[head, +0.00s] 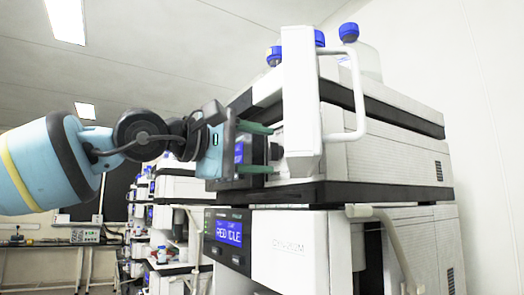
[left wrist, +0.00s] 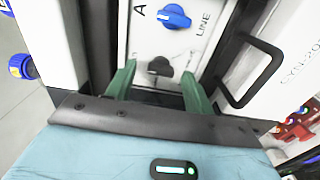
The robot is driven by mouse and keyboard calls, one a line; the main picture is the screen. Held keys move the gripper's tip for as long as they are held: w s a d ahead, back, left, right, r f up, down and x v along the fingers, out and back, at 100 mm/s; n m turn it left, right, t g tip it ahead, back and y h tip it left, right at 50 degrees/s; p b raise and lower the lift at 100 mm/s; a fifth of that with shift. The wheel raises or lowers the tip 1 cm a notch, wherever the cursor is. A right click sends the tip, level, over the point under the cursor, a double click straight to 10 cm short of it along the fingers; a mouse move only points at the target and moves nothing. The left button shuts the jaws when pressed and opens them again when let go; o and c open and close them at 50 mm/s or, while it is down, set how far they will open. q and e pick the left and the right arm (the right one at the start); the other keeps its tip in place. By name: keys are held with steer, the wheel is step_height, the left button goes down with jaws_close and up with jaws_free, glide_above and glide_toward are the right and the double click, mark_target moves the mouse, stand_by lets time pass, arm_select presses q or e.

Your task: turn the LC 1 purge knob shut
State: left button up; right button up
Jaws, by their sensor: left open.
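A black knob (left wrist: 160,66) sits on the white front panel, below a blue knob (left wrist: 174,16) in the left wrist view. I take the black one for the purge knob, but no LC 1 label is readable. It also shows in the head view (head: 276,151), at the instrument's front. My left gripper (head: 269,149) is open, its two green fingers pointing at the panel. In the left wrist view its fingers (left wrist: 158,76) stand on either side of the black knob, with a gap on each side. Whether the fingertips reach past the knob's face is unclear. My right gripper is in neither view.
A white door with a handle (head: 357,95) stands open just right of the knob. Blue-capped bottles (head: 360,58) stand on top. Below is a module with a lit blue display (head: 229,232). More instruments (head: 180,190) stand behind at left.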

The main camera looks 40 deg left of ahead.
arm_select(q)
steer(key=v, duration=0.7)
steer(key=shift+b, duration=0.35)
steer(key=shift+f, duration=0.1)
